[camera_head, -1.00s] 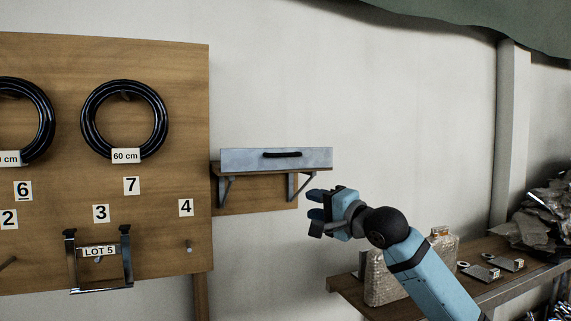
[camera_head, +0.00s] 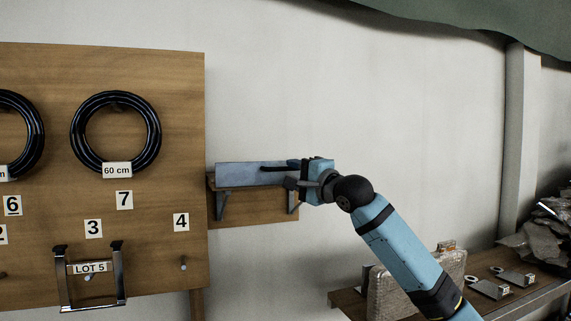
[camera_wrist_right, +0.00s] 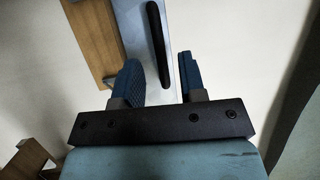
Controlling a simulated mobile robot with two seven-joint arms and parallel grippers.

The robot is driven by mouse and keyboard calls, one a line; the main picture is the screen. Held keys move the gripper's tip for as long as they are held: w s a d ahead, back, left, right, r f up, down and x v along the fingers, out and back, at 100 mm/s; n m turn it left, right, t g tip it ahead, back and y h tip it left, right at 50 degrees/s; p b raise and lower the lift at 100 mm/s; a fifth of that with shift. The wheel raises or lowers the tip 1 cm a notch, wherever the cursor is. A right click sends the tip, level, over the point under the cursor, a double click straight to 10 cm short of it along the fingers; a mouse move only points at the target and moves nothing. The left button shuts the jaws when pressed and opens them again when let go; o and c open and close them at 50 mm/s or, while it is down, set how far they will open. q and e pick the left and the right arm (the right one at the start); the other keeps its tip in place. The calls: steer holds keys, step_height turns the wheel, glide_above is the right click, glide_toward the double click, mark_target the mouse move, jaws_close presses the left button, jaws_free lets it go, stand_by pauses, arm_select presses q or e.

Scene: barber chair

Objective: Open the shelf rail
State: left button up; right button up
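The shelf rail (camera_head: 235,175) is a pale grey panel with a dark bar handle on its front, on a small wooden wall shelf. In the head view my right gripper (camera_head: 286,174) is at the right end of the panel and covers much of the handle. In the right wrist view its two blue fingers (camera_wrist_right: 159,68) are apart. The black handle (camera_wrist_right: 157,40) extends ahead of them, its near end lined up with the gap between the fingertips. I cannot tell whether they touch it. My left gripper is not in view.
A wooden board (camera_head: 165,80) at left holds black rings, number labels and a metal bracket (camera_head: 90,278). A shelf bracket (camera_head: 222,206) is under the panel. A workbench (camera_head: 350,303) at lower right bears a woven-looking container (camera_head: 390,295) and metal parts. The wall above is clear.

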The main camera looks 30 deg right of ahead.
mark_target(285, 170)
steer(key=shift+x, duration=1.2)
steer(key=shift+w+a+r+p, duration=0.1)
steer(key=shift+w+p, duration=0.25)
steer(key=shift+w, duration=0.1)
jaws_close()
